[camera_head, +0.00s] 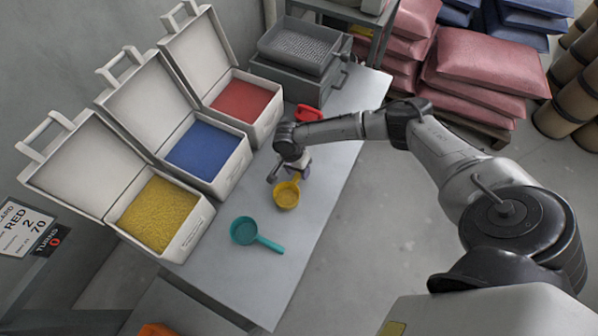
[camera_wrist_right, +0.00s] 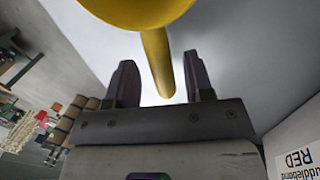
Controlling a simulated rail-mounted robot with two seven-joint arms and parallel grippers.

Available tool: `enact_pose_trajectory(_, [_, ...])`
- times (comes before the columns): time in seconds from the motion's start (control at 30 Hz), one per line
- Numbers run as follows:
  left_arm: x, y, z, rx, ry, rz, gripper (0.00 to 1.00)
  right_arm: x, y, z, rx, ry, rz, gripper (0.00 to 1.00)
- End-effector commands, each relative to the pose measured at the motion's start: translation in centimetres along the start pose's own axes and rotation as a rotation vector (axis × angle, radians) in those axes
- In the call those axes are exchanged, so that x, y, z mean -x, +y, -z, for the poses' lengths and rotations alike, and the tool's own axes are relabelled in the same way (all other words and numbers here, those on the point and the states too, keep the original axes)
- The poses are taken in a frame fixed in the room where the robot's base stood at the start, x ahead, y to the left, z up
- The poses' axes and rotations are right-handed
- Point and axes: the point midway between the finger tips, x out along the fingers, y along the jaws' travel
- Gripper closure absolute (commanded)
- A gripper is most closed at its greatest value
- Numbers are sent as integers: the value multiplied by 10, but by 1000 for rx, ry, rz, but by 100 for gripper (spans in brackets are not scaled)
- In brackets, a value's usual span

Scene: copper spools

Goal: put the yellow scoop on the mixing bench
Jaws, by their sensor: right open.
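The yellow scoop (camera_head: 286,196) lies on the grey metal table (camera_head: 262,285), right of the open cases, with its bowl toward the front. Its bowl and handle also show in the right wrist view (camera_wrist_right: 157,62). My right gripper (camera_head: 287,174) is open at the handle end of the scoop. In the right wrist view the handle shows between the two spread fingers (camera_wrist_right: 162,82), with a gap on each side. I cannot tell which surface is the mixing bench. My left gripper is not in view.
A teal scoop (camera_head: 246,232) lies nearby, and a red scoop (camera_head: 307,113) lies behind my arm. Open cases hold yellow (camera_head: 158,212), blue (camera_head: 203,150) and red (camera_head: 241,101) powder. A grey sieve box (camera_head: 299,48) stands at the back. Red sacks (camera_head: 475,75) are stacked beyond.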

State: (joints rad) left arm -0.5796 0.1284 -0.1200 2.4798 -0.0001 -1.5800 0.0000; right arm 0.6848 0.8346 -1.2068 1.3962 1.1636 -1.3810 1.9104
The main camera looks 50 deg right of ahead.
Motion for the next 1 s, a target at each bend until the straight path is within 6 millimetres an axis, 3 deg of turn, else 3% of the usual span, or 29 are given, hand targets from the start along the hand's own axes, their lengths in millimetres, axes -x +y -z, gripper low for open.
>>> enact_pose_trajectory(0.2, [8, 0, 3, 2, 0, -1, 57, 45, 0, 0, -1, 0, 3, 52])
enact_pose_trajectory(0.5, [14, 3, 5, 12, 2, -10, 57, 91, 0, 0, 0, 0, 2, 52])
enact_pose_trajectory(0.87, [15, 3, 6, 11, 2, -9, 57, 106, 0, -3, 14, -1, 1, 52])
enact_pose_trajectory(1.0, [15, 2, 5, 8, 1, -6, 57, 87, 4, -38, 181, -10, 20, 52])
